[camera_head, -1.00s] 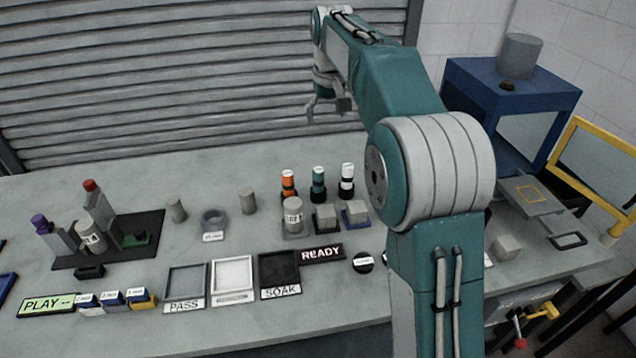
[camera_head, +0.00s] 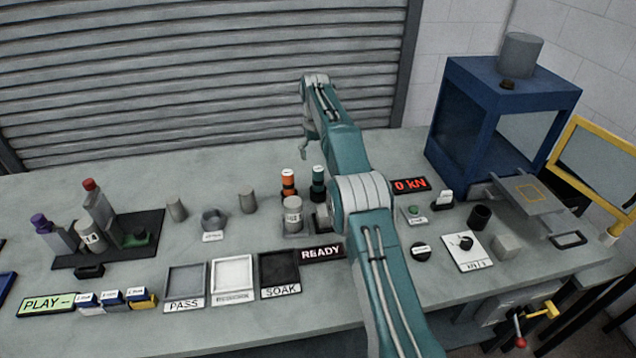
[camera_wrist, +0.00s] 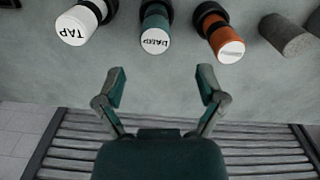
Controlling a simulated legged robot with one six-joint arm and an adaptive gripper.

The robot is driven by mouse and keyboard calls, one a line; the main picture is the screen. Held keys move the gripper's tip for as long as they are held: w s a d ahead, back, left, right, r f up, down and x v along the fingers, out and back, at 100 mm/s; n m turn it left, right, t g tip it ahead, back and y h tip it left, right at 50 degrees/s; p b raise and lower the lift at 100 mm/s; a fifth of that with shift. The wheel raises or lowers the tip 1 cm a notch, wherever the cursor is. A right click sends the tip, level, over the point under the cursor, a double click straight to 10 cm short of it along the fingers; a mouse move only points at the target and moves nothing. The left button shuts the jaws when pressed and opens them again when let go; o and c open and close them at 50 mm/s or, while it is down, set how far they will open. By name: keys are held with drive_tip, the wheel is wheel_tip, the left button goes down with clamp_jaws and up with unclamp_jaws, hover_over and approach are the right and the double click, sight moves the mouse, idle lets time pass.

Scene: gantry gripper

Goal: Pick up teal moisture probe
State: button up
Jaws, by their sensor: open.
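The teal moisture probe (camera_head: 318,177) stands upright on the bench between two similar ones, with a black collar and a pale labelled top. In the wrist view the probe (camera_wrist: 155,32) is at the top centre, beyond the fingertips and nearly in line with the gap between them. My gripper (camera_wrist: 161,85) is open and empty, its two fingers spread apart. In the head view my gripper (camera_head: 306,150) hangs above the back of the bench, on the shutter side of the probes. It is not touching the teal probe.
An orange probe (camera_head: 288,180) stands close beside the teal one. A white probe (camera_wrist: 82,24) stands on its other side, hidden by my arm in the head view. A grey cylinder (camera_wrist: 285,34) is farther along. A labelled grey can (camera_head: 293,214) stands in front of the probes.

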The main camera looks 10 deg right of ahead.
sight(318, 178)
drive_tip(key=f, duration=0.9)
drive_tip(key=shift+s+d, duration=0.2)
drive_tip(key=shift+d, duration=0.05)
drive_tip(key=shift+c, duration=0.2)
drive_tip(key=c, duration=1.2)
